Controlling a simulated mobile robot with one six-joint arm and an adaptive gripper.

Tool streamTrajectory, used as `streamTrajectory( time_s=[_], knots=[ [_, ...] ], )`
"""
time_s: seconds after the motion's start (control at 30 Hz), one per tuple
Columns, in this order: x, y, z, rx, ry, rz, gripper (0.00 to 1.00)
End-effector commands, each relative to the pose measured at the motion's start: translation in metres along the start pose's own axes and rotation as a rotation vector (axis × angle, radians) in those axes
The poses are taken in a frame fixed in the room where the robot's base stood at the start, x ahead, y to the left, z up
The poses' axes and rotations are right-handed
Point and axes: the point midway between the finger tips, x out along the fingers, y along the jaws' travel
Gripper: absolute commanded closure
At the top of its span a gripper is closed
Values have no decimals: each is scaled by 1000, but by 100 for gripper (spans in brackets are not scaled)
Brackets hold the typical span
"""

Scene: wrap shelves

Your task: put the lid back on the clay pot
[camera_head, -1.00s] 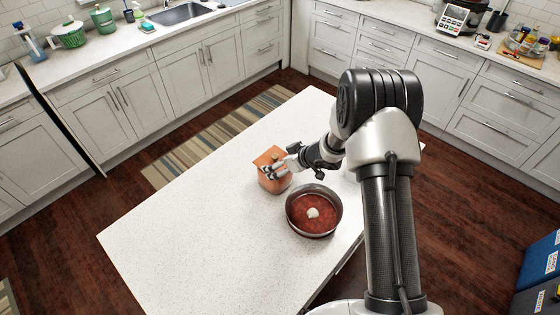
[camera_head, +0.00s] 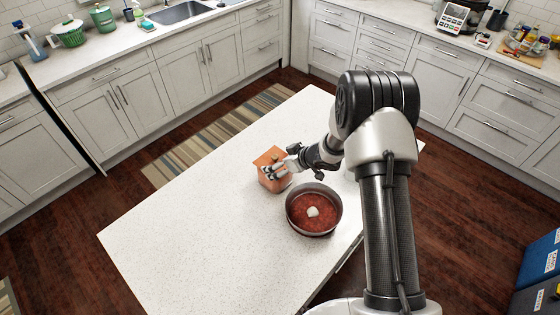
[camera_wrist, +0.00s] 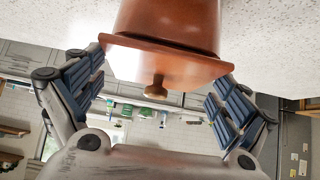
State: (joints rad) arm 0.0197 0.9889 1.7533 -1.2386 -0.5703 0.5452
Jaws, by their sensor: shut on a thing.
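The clay pot (camera_head: 272,183) is orange-brown and stands on the white island. Its flat, square-cornered lid (camera_head: 265,157) is over the pot's top. In the wrist view the picture is upside down: the pot (camera_wrist: 170,18) is at the top, with the lid (camera_wrist: 170,62) against its rim and the small brass-coloured knob (camera_wrist: 155,88) pointing away from the pot. I cannot tell whether a thin gap is left between lid and rim. My gripper (camera_head: 279,168) is at the lid. Its blue-padded fingers (camera_wrist: 163,70) hold the lid by opposite edges.
A round pan (camera_head: 330,223) with red sauce and a white lump stands close beside the pot, to its lower right. The island top (camera_head: 190,230) is clear to the left and front. Cabinets and counters line the walls beyond the floor.

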Motion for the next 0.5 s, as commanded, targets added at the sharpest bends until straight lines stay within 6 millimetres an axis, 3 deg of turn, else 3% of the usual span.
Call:
streamTrajectory(
  time_s=[0.33,0.37,0.5],
  knots=[
    [0,0,0,-1,1,0,41],
    [0,0,0,-1,1,0,5],
    [0,0,0,-1,0,0,0]
  ],
)
